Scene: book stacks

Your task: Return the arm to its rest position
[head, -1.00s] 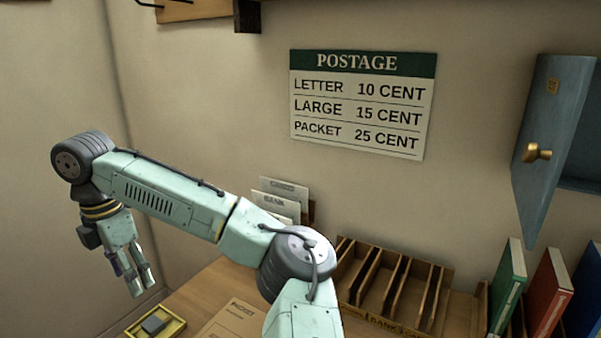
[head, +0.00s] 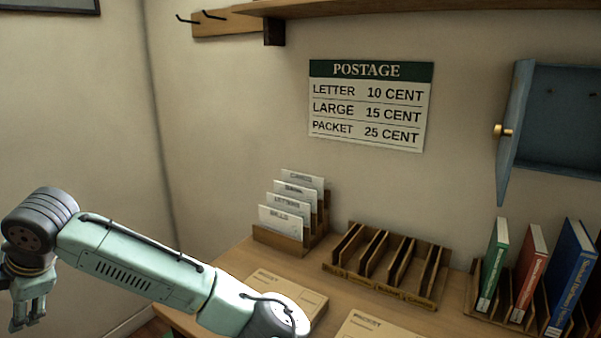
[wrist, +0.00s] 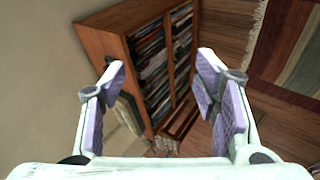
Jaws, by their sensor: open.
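My gripper (head: 28,312) hangs at the lower left of the head view, at the end of my pale green arm, left of the desk. In the wrist view my gripper (wrist: 160,105) is open, with its two purple-padded fingers wide apart and nothing between them. The arm is bent, with its dark wheel-like joint at the far left of the head view. Part of the arm is cut off by the bottom edge.
The desk (head: 232,262) holds packets (head: 275,290), a letter rack (head: 280,238), an empty wooden sorter (head: 385,285) and upright books (head: 530,270). A blue cabinet door (head: 513,130) stands open. A bookcase (wrist: 110,30) and striped rug (wrist: 290,50) show in the wrist view.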

